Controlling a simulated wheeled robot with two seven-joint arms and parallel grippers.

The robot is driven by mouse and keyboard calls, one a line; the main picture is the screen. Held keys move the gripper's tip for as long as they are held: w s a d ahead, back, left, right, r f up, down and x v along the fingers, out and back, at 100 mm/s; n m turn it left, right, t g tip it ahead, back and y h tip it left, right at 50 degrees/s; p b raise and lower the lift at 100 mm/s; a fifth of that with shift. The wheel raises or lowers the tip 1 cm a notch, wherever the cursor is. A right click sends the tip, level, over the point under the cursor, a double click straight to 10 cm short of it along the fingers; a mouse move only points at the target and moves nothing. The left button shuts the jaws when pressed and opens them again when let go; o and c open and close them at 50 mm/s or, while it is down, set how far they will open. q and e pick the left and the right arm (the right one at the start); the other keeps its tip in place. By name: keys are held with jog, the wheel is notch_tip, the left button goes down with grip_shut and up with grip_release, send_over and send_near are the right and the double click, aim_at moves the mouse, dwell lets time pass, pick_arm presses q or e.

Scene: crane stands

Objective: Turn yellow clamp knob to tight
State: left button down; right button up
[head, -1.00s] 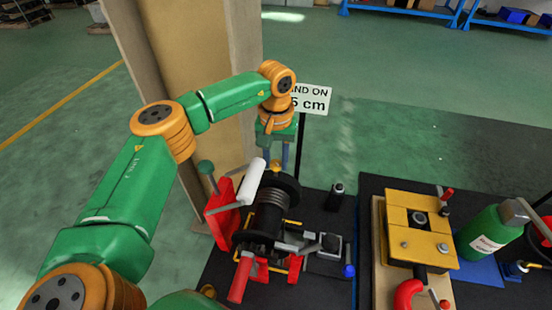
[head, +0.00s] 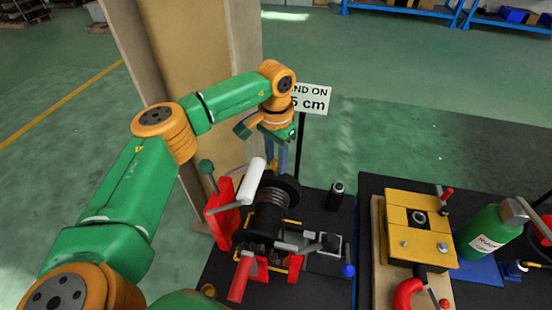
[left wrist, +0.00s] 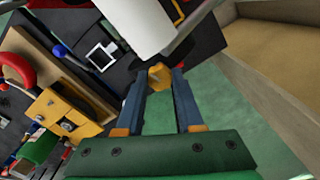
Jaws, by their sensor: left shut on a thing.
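The yellow clamp knob (left wrist: 158,74) shows in the left wrist view as a small yellow-orange block between the fingertips. My left gripper (left wrist: 160,80) has its two blue fingers shut on it. In the head view my left gripper (head: 277,166) points down at the far side of the black winch drum (head: 270,215). My right gripper is not in view.
A white cylindrical handle (head: 252,181) sits close to my left fingers, with a red bracket (head: 221,214) beside it. A sign (head: 312,99) on a post and a tan pillar (head: 190,60) stand behind. A yellow clamp block (head: 418,245) and green bottle (head: 485,236) are at the right.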

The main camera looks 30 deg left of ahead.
aim_at(276, 162)
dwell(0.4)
pick_arm(q)
jog(key=c, duration=0.5)
grip_release()
jog(key=shift+c, duration=0.2)
jog(key=shift+r, duration=0.2)
notch_tip(276, 162, up, 7)
jog(key=shift+f+b, duration=0.15)
jog(key=shift+b, duration=0.55)
